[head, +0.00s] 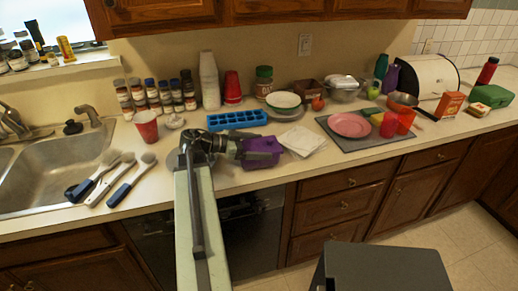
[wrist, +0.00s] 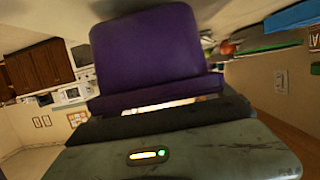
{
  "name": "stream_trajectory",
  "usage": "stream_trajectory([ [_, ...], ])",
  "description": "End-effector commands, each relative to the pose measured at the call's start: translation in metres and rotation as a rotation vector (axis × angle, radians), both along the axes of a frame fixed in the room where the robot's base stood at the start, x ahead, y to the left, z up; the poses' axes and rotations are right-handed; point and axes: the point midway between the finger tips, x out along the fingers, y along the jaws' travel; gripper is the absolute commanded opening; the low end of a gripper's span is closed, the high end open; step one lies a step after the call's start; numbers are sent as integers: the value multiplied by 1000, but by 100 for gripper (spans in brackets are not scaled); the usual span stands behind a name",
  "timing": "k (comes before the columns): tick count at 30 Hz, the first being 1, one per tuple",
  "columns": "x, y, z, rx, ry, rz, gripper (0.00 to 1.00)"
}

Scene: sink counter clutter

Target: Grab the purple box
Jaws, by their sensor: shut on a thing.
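The purple box (head: 262,148) is at the front of the counter in the head view, below the blue ice tray. My gripper (head: 238,149) reaches it from the left and is shut on it. In the wrist view the purple box (wrist: 150,48) fills the upper middle, close in front of my gripper (wrist: 165,108). The fingertips are largely hidden by the box and the gripper body. I cannot tell whether the box is clear of the counter.
A blue ice tray (head: 237,120) lies just behind the box, and white napkins (head: 302,141) lie to its right. A pink plate (head: 350,125) sits on a grey mat farther right. Brushes (head: 128,182) lie at left by the sink (head: 55,168). The counter's front edge is close.

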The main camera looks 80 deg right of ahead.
Motion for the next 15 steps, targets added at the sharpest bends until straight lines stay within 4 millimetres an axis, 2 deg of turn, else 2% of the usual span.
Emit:
stream_trajectory([
  [1, 0, 0, 17, 0, 1, 0, 49],
  [9, 0, 0, 74, 0, 1, 0, 49],
  [12, -1, 0, 87, 0, 1, 0, 49],
  [15, -1, 0, 90, 0, 1, -1, 49],
])
